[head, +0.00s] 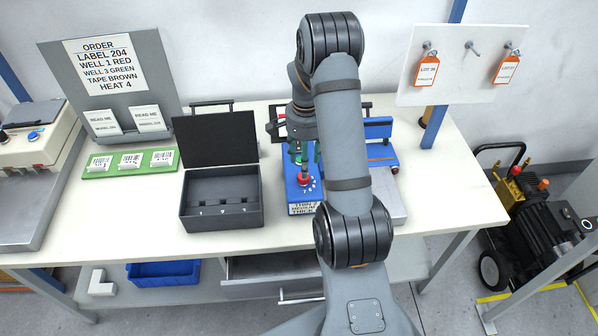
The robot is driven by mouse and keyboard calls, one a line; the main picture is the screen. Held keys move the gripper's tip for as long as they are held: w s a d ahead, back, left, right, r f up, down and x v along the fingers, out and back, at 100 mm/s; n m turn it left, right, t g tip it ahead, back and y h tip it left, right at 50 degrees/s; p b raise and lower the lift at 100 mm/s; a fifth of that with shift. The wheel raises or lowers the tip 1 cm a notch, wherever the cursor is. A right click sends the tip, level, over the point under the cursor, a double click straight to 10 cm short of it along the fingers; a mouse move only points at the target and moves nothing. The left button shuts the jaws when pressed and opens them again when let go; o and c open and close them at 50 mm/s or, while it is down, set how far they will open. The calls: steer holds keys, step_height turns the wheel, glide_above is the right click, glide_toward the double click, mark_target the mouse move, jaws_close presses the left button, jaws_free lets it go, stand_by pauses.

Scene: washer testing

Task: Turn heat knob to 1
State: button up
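A blue device (291,192) stands on the table right of the black box. On its front part sits a red knob (304,180) with small white numerals around it; which one it points at is too small to tell. A label with dark print (302,209) is on the device's front edge. My gripper (304,166) points down right above the red knob, with its fingers around or just over it. I cannot tell whether the fingers touch it or how far apart they are. My arm hides the right part of the device.
An open black box (222,212) stands close on the left. A board (109,73) reads "HEAT 4" among other lines. A green strip with label cards (103,172) lies at left. A white machine (34,150) is at far left. Orange tags (425,71) hang at back right.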

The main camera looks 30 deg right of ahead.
step_height(320, 180, down, 6)
steer(key=shift+w+a+r+p, duration=0.1)
steer(key=shift+r+p, duration=0.05)
steer(key=shift+p, duration=0.4)
steer(key=c, duration=0.3)
steer(key=c, duration=0.7)
steer(key=shift+c, duration=0.7)
